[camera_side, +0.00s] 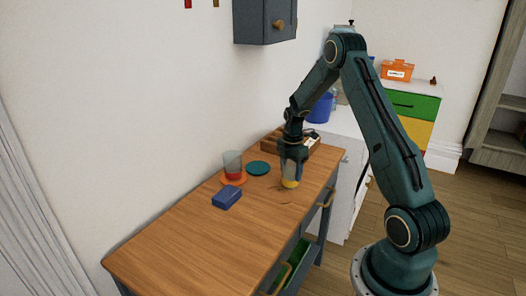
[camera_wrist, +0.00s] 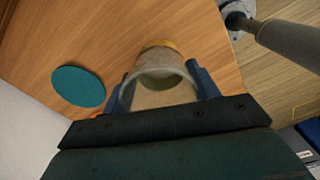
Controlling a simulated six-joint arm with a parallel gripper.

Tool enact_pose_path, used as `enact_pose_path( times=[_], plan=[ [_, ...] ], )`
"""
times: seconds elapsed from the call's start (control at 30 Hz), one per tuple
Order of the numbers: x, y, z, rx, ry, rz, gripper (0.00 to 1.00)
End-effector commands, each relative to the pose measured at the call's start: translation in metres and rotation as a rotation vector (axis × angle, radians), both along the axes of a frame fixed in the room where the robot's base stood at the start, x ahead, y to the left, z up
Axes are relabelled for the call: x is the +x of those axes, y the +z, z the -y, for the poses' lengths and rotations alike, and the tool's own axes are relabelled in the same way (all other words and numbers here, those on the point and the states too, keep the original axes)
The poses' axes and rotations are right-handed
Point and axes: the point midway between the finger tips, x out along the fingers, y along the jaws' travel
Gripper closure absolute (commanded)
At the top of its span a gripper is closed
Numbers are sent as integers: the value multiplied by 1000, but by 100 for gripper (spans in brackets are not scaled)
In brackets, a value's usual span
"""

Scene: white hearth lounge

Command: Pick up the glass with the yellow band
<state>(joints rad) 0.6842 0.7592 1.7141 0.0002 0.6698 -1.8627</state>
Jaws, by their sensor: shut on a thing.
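The glass with the yellow band (camera_side: 290,180) is upright at the right part of the wooden table, its yellow band low on its side. My gripper (camera_side: 291,160) is above and around it, shut on its upper part. In the wrist view the glass (camera_wrist: 162,72) shows its open rim between the two blue fingers of my gripper (camera_wrist: 162,92), with the yellow band beyond. I cannot tell whether its base touches the table.
A glass with a red band (camera_side: 232,165) stands on an orange coaster (camera_side: 232,180). A teal coaster (camera_side: 259,168) lies bare nearby. A wooden tray (camera_side: 271,144) is at the table's far end. The table's near left (camera_side: 165,255) is clear.

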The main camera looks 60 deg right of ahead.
Motion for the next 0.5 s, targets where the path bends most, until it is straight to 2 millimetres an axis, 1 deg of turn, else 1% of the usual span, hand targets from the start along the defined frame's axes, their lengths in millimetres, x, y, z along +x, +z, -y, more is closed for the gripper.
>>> enact_pose_path(
  times=[0.17,0.27,0.47,0.5],
  plan=[
    [1,21,1,-3,0,4,68],
    [1,37,1,-4,0,5,68],
    [1,77,1,-5,0,6,68],
    [1,86,1,-5,0,7,68]
  ],
)
